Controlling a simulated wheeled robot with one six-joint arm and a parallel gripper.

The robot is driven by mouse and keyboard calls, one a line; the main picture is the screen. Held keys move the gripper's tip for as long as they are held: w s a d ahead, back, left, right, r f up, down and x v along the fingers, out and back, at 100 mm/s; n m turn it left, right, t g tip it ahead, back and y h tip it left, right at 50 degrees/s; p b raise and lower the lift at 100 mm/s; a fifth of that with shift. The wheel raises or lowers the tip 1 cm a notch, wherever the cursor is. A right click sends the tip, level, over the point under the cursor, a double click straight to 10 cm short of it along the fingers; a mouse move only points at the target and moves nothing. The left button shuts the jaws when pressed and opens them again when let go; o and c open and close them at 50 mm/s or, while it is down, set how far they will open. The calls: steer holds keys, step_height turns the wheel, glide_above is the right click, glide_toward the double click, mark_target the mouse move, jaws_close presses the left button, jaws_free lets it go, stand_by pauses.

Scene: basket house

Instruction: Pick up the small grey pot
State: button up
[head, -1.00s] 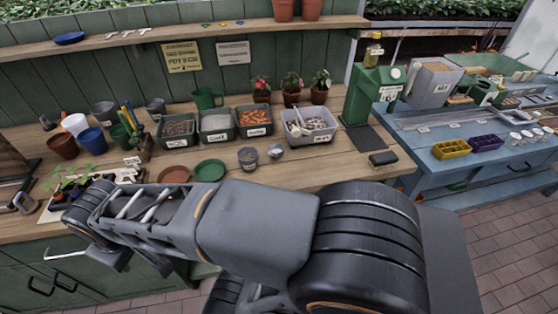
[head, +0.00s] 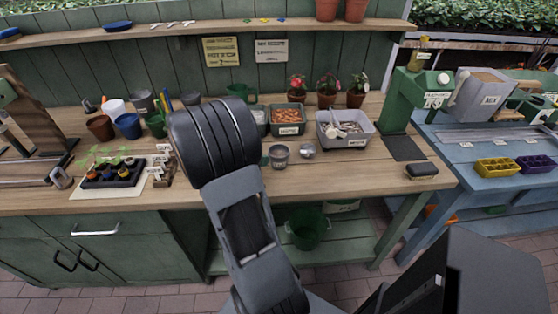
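Several grey vessels stand on the wooden bench in the head view, and I cannot tell for certain which is the small grey pot. A grey pot (head: 143,102) stands at the back left, behind the blue pot. Another grey pot (head: 190,98) is partly hidden behind my arm. Near the middle, a small grey metal-looking pot (head: 279,156) stands towards the front, with a smaller grey vessel (head: 307,151) to its right. My arm rises in front of the bench, and I cannot make out my gripper.
Brown (head: 99,127) and blue (head: 127,125) pots stand at left, near a seedling tray (head: 112,184). A grey bin (head: 362,138) and green machine (head: 411,85) stand at right. The bench front (head: 340,185) is clear right of my arm.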

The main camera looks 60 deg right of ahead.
mark_target(288, 150)
steer(key=x, duration=0.9)
steer(key=shift+s+d+f, duration=0.2)
steer(key=shift+f, duration=0.1)
steer(key=c, duration=0.9)
steer(key=shift+r, duration=0.15)
